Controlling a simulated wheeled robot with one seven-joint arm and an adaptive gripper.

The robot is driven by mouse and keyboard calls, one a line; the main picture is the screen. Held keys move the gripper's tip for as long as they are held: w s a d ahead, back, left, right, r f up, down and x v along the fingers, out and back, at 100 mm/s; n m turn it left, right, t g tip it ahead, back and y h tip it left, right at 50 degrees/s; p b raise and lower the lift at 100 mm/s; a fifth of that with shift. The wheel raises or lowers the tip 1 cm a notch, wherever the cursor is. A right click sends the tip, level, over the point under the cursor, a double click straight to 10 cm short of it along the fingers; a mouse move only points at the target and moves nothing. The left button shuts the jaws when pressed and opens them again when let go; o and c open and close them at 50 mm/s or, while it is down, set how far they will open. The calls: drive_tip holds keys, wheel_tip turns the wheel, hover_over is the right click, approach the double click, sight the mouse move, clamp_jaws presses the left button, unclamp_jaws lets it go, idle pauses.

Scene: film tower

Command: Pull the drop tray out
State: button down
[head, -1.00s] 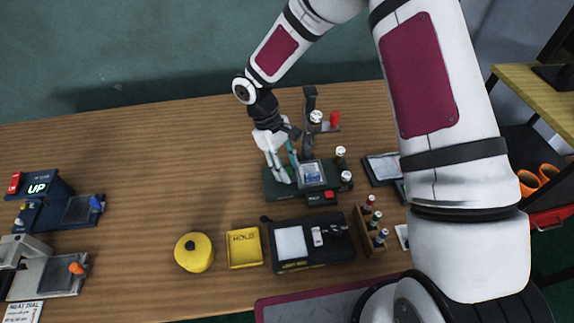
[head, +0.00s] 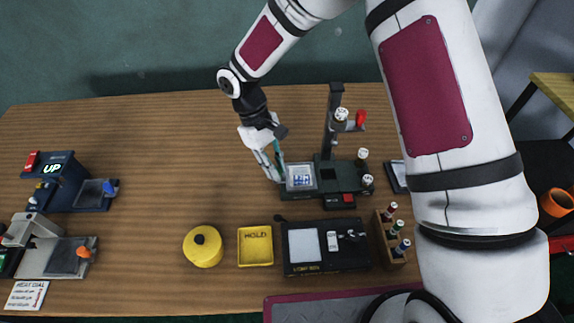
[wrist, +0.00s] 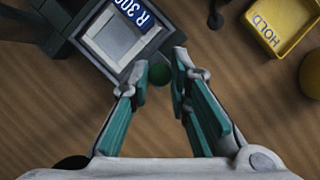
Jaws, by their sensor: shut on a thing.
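The drop tray (head: 300,177) is a dark square frame with a pale inside and a blue label. It sticks out from the left side of the dark green film tower (head: 335,176). In the wrist view, the tray (wrist: 120,38) shows at the top with its blue label reading "R 300". My gripper (head: 273,173) is at the tray's left end, low over the table. In the wrist view my gripper (wrist: 160,68) has its teal fingers either side of a small green knob (wrist: 160,74) on the tray's near edge, shut on it. Part of the knob is hidden by the fingertips.
A yellow HOLD tray (head: 255,246), a yellow round pot (head: 203,247) and a dark light box (head: 325,246) stand in front. A wooden rack (head: 391,237) of small bottles stands right. Blue and grey devices stand far left. The table left of my gripper is clear.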

drive_tip(key=shift+a, duration=0.25)
drive_tip(key=c, duration=1.5)
unclamp_jaws()
drive_tip(key=shift+a, duration=0.1)
drive_tip(key=shift+r, duration=0.1)
drive_tip(key=v, duration=1.2)
